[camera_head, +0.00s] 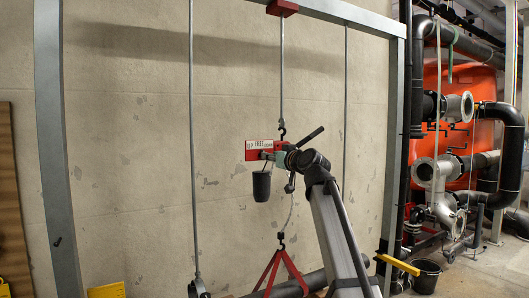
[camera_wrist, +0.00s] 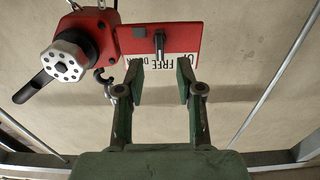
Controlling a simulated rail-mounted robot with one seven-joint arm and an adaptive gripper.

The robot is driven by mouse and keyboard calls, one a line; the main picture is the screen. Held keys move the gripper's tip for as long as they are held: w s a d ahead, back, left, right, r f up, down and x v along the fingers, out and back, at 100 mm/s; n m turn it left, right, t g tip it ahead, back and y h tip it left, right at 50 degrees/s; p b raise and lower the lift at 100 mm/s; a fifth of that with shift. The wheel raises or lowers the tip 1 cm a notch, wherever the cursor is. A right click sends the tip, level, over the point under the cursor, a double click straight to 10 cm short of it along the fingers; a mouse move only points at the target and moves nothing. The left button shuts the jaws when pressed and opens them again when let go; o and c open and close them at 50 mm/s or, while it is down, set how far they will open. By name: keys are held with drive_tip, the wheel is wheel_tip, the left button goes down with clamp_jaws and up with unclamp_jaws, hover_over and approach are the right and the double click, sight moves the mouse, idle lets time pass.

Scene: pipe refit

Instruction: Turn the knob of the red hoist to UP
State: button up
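The red hoist (camera_head: 252,156) hangs from a hook in the middle of the steel frame, with a white label reading UP, FREE, DOWN. In the wrist view its red housing (camera_wrist: 103,30) is at upper left, with a black lever and a round metal hub. My gripper (camera_head: 280,158) hides part of the hoist in the head view.
A dark chain bucket (camera_head: 261,186) hangs under the hoist. A red sling (camera_head: 282,264) hangs lower, at a dark pipe. Grey frame posts (camera_head: 52,150) stand at the sides, with thin vertical rods between. Pipes and flanges (camera_head: 440,172) fill the right. The wall behind is bare.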

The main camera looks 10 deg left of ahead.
drive_tip(key=shift+p+x, duration=0.6)
drive_tip(key=shift+x, duration=2.2)
clamp_jaws()
